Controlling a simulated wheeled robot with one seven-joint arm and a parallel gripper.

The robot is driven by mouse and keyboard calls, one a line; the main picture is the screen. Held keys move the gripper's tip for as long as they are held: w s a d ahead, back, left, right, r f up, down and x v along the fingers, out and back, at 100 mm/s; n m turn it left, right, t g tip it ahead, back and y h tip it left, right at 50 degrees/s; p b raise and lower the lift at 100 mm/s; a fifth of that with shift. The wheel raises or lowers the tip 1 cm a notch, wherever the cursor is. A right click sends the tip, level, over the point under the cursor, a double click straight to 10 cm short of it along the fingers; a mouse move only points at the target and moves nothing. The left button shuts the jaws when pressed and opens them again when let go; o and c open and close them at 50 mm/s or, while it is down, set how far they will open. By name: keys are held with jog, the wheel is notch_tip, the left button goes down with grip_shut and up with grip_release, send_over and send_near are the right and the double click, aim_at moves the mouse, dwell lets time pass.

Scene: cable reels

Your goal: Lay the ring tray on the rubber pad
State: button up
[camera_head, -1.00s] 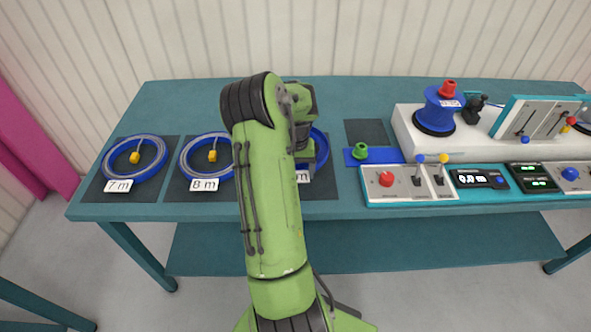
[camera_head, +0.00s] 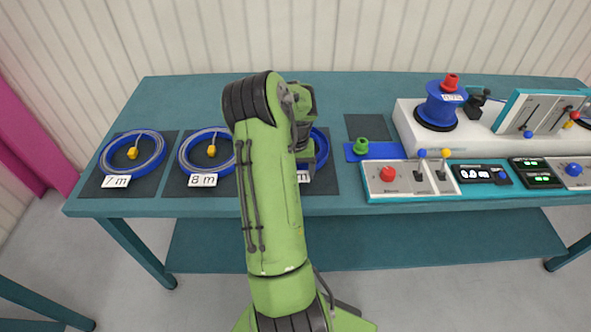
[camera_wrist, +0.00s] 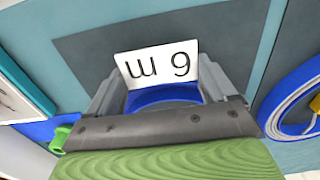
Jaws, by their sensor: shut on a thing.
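My gripper (camera_wrist: 163,92) is shut on a blue ring tray (camera_wrist: 165,95), with a finger on each side of its white label, which reads "9 m" upside down in the wrist view. I cannot tell whether the tray touches the pad. Another dark pad (camera_head: 368,127) lies bare farther back.
Ring trays marked 7 m (camera_head: 110,172) and 8 m (camera_head: 186,165) lie on dark pads to the left. A control panel (camera_head: 405,190), a green knob on a blue strip (camera_head: 395,150) and a white machine (camera_head: 408,122) with a blue spool (camera_head: 440,105) stand to the right.

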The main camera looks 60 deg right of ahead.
jog(key=shift+f, duration=0.25)
jog(key=o, duration=1.8)
jog(key=shift+r, duration=0.15)
notch_tip(320, 180, up, 8)
jog(key=p, duration=0.6)
